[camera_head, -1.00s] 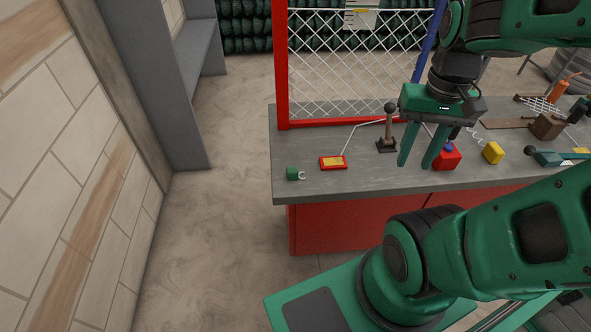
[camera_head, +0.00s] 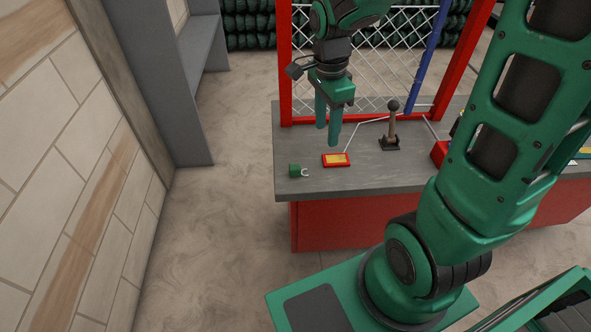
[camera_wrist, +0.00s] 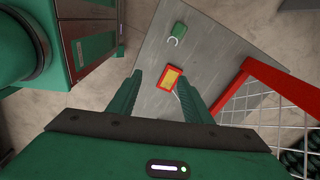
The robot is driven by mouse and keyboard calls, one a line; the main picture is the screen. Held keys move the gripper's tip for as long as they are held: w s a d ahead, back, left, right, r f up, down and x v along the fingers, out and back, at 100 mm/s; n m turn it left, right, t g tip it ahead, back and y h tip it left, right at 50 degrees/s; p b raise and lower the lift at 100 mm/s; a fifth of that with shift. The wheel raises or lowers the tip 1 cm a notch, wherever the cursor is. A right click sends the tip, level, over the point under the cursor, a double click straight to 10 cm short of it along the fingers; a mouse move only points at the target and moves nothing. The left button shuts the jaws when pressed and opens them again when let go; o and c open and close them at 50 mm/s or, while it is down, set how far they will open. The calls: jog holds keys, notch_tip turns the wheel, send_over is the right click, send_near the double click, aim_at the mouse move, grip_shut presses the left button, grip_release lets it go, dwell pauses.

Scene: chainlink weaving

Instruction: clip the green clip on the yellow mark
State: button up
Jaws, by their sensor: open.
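The green clip (camera_head: 294,170), a small green block with a pale hook, lies on the grey bench top near its left front corner. It also shows in the wrist view (camera_wrist: 179,31). The yellow mark (camera_head: 336,159) is a patch inside a small red frame lying on the bench, just right of the clip; in the wrist view the yellow patch (camera_wrist: 171,79) is between the fingers' directions. My gripper (camera_head: 327,135) is open and empty, pointing down above the bench, near the red frame and behind the clip.
The grey bench (camera_head: 385,175) is clear around the clip. A lever with a round knob (camera_head: 393,125) stands to the right. A red-framed chainlink panel (camera_head: 389,70) rises along the back, close to my gripper. A red object (camera_head: 439,153) is partly hidden by my arm.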

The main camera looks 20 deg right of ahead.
aim_at(297, 166)
jog(key=w+a+f+m, duration=0.3)
jog(key=w+a, duration=0.1)
jog(key=a, duration=0.2)
jog(key=shift+y, duration=0.3)
jog(key=f, duration=1)
jog(key=shift+s+f, duration=0.3)
jog(key=shift+f, duration=0.05)
jog(key=c, duration=1.1)
